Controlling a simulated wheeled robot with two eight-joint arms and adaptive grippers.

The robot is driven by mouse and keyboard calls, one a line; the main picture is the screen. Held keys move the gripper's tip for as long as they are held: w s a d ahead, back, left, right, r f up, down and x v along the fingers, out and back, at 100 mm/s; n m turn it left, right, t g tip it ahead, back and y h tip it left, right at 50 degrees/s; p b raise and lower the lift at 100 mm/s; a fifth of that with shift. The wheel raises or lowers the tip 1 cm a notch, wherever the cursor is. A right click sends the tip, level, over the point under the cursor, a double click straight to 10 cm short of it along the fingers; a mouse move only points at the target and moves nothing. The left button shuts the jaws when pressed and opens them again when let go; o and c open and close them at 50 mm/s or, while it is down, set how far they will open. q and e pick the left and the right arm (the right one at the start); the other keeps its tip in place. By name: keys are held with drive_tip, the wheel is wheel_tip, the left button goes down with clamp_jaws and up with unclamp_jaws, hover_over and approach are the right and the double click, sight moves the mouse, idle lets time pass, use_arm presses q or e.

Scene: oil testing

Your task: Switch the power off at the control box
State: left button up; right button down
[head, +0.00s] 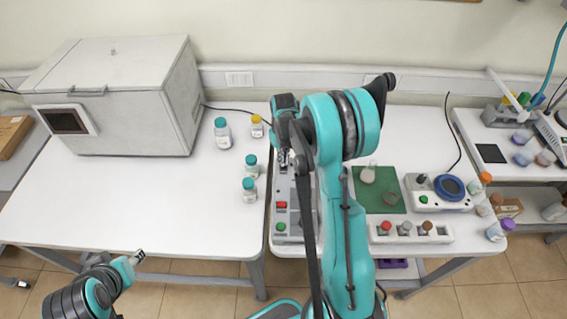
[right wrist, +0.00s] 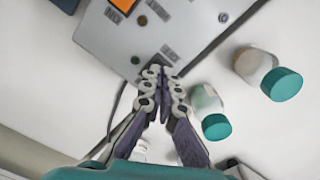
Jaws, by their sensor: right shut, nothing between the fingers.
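The control box (head: 281,238) is a narrow grey unit on the right-hand table, with a red button (head: 281,205) and a green button (head: 281,227) near its front. My right arm covers much of its right side and far end. My right gripper (head: 284,158) is at the far end of the box. In the right wrist view the right gripper (right wrist: 161,72) is shut and empty, its tips over the edge of the grey panel (right wrist: 150,35), which bears an orange patch (right wrist: 125,4) and small dark knobs. Contact is unclear. My left gripper (head: 137,257) is low at the left, in front of the table.
Several bottles stand left of the box, including teal-capped ones (head: 250,190) (right wrist: 215,127). A large grey oven-like box (head: 120,95) stands at the left. A green mat (head: 378,200), a blue-topped stirrer (head: 450,187) and a white rack (head: 410,240) lie right of my arm. The left table's front is clear.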

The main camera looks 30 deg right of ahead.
drive_tip(key=shift+r+p, duration=1.25)
drive_tip(key=shift+r, duration=1.25)
drive_tip(key=s+a+r+t+b, duration=0.3)
drive_tip(key=s+a+r+b, duration=0.1)
drive_tip(key=s+a+b, duration=0.45)
drive_tip(key=s+a+f+t+b, duration=0.4)
drive_tip(key=s+a+b, duration=0.3)
drive_tip(key=s, duration=0.3)
drive_tip(key=shift+s+f, duration=0.25)
drive_tip(key=shift+f, duration=0.2)
